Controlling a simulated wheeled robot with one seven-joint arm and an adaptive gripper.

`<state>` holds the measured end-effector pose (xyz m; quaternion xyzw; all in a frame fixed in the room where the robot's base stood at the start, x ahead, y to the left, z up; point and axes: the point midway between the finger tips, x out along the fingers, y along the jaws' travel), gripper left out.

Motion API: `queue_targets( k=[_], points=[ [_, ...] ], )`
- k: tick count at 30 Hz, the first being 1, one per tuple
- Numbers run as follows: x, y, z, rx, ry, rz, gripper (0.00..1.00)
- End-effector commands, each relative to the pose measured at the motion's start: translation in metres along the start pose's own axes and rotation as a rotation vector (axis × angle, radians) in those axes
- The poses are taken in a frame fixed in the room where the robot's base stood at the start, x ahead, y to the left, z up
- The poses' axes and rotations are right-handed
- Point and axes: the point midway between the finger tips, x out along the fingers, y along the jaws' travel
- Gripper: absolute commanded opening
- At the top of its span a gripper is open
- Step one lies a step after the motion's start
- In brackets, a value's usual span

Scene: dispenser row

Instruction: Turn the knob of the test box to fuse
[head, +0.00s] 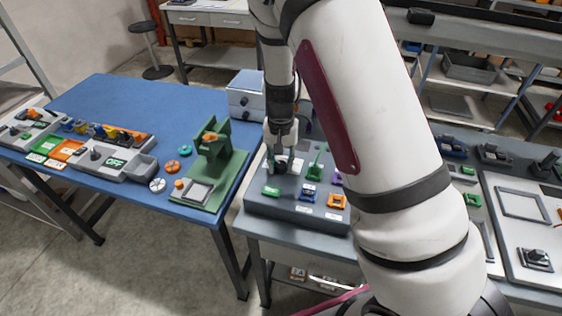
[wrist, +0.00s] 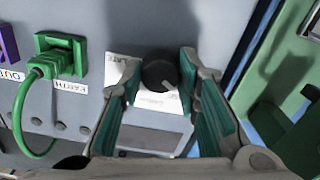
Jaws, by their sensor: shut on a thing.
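The grey test box (head: 293,210) stands on the grey table in the head view. Its black round knob (wrist: 158,70) sits between the fingertips of my gripper (wrist: 161,78) in the wrist view. My gripper is shut on the knob and points down at the panel. White labels surround the knob; one at its left (wrist: 122,70) ends in "LATE". The others are too small or covered to read, so I cannot tell which one says fuse. A short light mark shows on the knob's lower right edge. In the head view my gripper (head: 284,165) hides the knob.
A green plug with a cable (wrist: 55,65) is in a socket labelled EARTH, left of the knob. A green stand (head: 215,165) is on the blue table (head: 120,100), left of the box. My arm covers much of the area to the right.

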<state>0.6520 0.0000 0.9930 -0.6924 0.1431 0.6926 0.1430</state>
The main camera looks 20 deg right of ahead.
Motion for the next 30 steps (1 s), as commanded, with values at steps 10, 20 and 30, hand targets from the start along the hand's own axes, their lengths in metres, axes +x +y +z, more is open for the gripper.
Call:
queue_targets(
  k=[10, 20, 30],
  points=[
    [-0.0005, -0.0010, -0.0001, 0.177, 0.001, -0.002, 0.02],
    [-0.0004, -0.0011, -0.0002, 0.221, 0.001, -0.002, 0.02],
    [-0.0005, -0.0012, -0.0003, 0.220, 0.001, -0.002, 0.41]
  ],
)
